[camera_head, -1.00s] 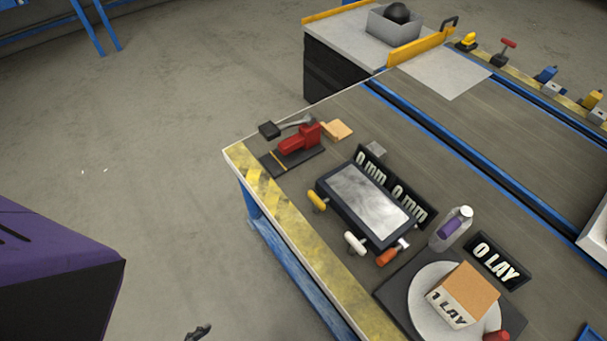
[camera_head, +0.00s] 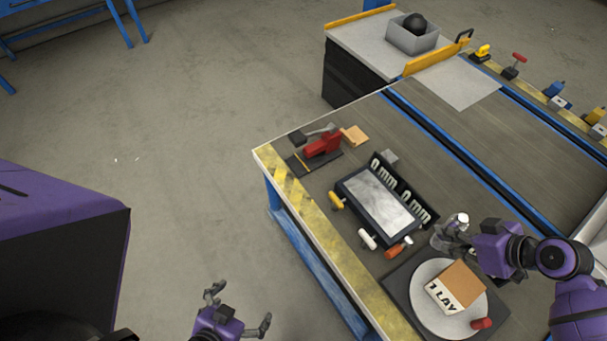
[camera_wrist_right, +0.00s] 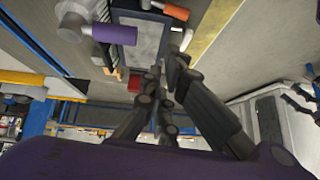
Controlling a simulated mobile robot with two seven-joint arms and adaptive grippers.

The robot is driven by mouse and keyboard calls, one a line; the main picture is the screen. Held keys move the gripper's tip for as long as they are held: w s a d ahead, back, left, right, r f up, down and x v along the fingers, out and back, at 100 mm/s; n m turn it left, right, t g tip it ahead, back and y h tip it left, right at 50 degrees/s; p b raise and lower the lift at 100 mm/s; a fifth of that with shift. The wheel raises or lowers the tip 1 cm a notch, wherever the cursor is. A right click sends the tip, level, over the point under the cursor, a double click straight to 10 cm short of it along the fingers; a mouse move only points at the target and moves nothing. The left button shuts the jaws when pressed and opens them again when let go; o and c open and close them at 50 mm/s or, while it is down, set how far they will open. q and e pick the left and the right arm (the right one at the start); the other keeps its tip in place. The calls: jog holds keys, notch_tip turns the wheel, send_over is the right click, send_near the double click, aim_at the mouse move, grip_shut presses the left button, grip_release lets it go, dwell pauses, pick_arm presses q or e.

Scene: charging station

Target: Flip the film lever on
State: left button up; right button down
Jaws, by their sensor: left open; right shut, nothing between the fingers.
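A red-handled lever (camera_head: 481,323) sits at the front right edge of the dark base (camera_head: 396,283) with a round white turntable (camera_head: 422,303). I cannot tell for sure that it is the film lever. A cardboard box marked "1 LAY" (camera_head: 462,284) stands on the turntable. My right gripper (camera_head: 447,240) is shut and empty, above the bench behind the turntable, beside the bottle (camera_head: 461,220). Its fingers (camera_wrist_right: 168,75) also show in the right wrist view. My left gripper (camera_head: 238,306) is open and empty, over the floor left of the bench.
A framed grey panel (camera_head: 375,202) has yellow, white and orange handles along its front. A red clamp (camera_head: 322,146) is at the bench's far left corner. My right arm hides the "0 LAY" sign.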

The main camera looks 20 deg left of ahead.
pick_arm(q)
jog(key=shift+w+r, duration=0.2)
pick_arm(e)
jog(key=w+d+r+t, duration=0.1)
jog(key=w+d+r, duration=0.1)
jog(key=w+r, duration=0.3)
jog(key=shift+w+y, duration=0.3)
jog(key=shift+w, duration=0.55)
jog(key=x, duration=1)
pick_arm(q)
jog(key=shift+w+d+r+p, duration=0.25)
jog(key=shift+d+r+p, duration=0.1)
jog(key=shift+r+p, duration=0.25)
pick_arm(e)
jog(key=s+d, duration=0.2)
jog(key=d, duration=0.1)
jog(key=shift+s+d+f, duration=0.1)
jog(key=shift+s+f, duration=0.05)
jog(key=shift+f, duration=0.2)
pick_arm(q)
jog(key=shift+a+f, duration=0.1)
